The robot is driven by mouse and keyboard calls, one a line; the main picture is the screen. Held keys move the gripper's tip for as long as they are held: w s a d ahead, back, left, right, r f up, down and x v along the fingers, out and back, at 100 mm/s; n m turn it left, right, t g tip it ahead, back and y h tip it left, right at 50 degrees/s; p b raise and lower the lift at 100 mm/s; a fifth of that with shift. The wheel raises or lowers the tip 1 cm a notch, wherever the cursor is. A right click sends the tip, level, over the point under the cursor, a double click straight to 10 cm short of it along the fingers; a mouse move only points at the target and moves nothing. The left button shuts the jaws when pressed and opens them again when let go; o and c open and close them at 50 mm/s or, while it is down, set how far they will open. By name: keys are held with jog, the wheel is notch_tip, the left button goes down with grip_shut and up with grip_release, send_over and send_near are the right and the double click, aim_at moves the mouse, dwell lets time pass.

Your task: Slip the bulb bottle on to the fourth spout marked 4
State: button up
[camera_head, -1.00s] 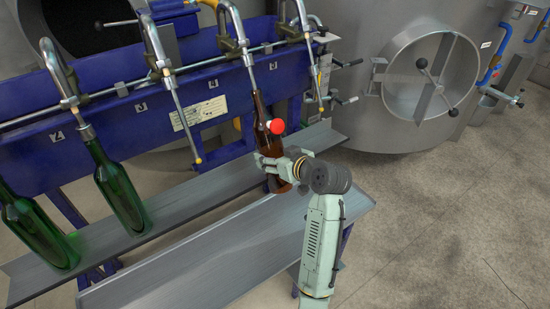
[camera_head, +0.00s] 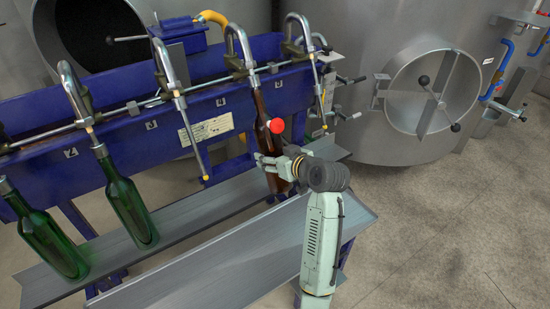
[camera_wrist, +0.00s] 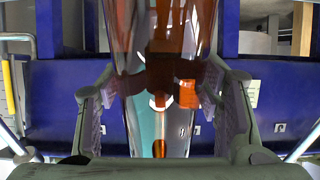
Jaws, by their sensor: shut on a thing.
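The brown glass bulb bottle (camera_head: 264,113) stands nearly upright, slightly tilted, at the spout (camera_head: 250,76) fourth from the left. Its mouth is high up around the lower tube of that spout, as far as I can tell. My gripper (camera_head: 272,166) is shut on its lower body, above the metal shelf. In the wrist view the amber bottle (camera_wrist: 130,35) fills the upper middle, between the two fingers of my gripper (camera_wrist: 160,85). A red ball (camera_head: 276,126) with a white part shows against the bottle.
Two green bottles (camera_head: 130,205) stand on the left of the shelf (camera_head: 185,212). An empty spout (camera_head: 190,125) hangs just left of mine, and another (camera_head: 321,95) is close on the right. A grey front tray (camera_head: 225,245) and a steel tank (camera_head: 390,60) lie nearby.

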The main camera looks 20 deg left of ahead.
jog(key=shift+w+a+f+b, duration=0.1)
jog(key=shift+f+b, duration=0.05)
jog(key=shift+b, duration=0.35)
jog(key=shift+w+a+f+t+y+b, duration=0.5)
jog(key=shift+w+a+f+y+b, duration=0.35)
jog(key=shift+b, duration=1.6)
jog(key=a+b, duration=0.1)
jog(key=b, duration=0.1)
jog(key=w+a+f+b, duration=0.1)
jog(key=b, duration=0.1)
jog(key=t+y+b, duration=0.1)
jog(key=b, duration=0.1)
jog(key=shift+w+a+f, duration=0.4)
jog(key=shift+r, duration=0.1)
jog(key=shift+f+b, duration=1.05)
jog(key=shift+b, duration=0.05)
jog(key=o, duration=1.7)
jog(key=shift+f, duration=0.1)
